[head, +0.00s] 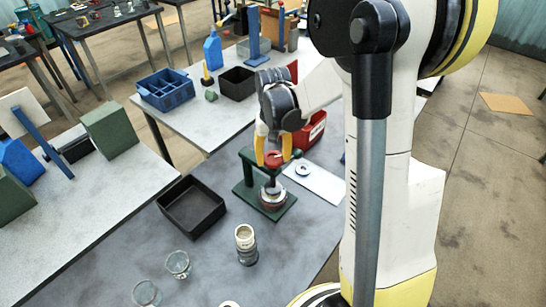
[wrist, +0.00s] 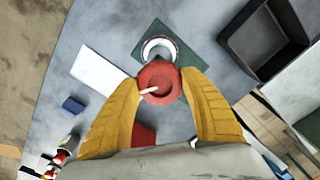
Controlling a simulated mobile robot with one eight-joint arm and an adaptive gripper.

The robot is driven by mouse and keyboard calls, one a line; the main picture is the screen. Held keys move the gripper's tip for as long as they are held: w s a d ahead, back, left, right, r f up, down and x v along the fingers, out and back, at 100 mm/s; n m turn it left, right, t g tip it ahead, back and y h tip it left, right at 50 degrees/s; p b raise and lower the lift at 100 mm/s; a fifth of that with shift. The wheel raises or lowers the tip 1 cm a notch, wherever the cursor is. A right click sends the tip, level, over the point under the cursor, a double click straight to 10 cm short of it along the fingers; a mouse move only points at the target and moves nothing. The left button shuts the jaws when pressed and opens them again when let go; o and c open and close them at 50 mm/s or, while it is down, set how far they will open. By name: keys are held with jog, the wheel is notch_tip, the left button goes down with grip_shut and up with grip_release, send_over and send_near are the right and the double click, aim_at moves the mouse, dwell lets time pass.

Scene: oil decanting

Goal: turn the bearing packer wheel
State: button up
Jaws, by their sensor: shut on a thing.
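The bearing packer (head: 243,178) is a dark green frame on a flat green base, standing on the grey table. Its red wheel (head: 274,160) sits at the top of the frame; in the wrist view the wheel (wrist: 170,92) shows with a pale handle (wrist: 149,91) across its left part. My gripper (head: 272,154) is shut on the wheel, a yellow finger on each side. In the wrist view the gripper (wrist: 159,86) comes from below. A pale ring-shaped part (head: 271,194) sits on the packer's base under the wheel, partly hidden by the wheel in the wrist view.
A black tray (head: 192,206) stands left of the packer. A ribbed canister (head: 246,244) and two glass jars (head: 178,264) stand in front. A white sheet (head: 316,182) with a small ring lies right, and a red bin (head: 312,131) stands behind.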

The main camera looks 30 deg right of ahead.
aim_at(273, 157)
jog(key=o, duration=1.2)
jog(key=shift+r, duration=0.1)
notch_tip(273, 157, up, 12)
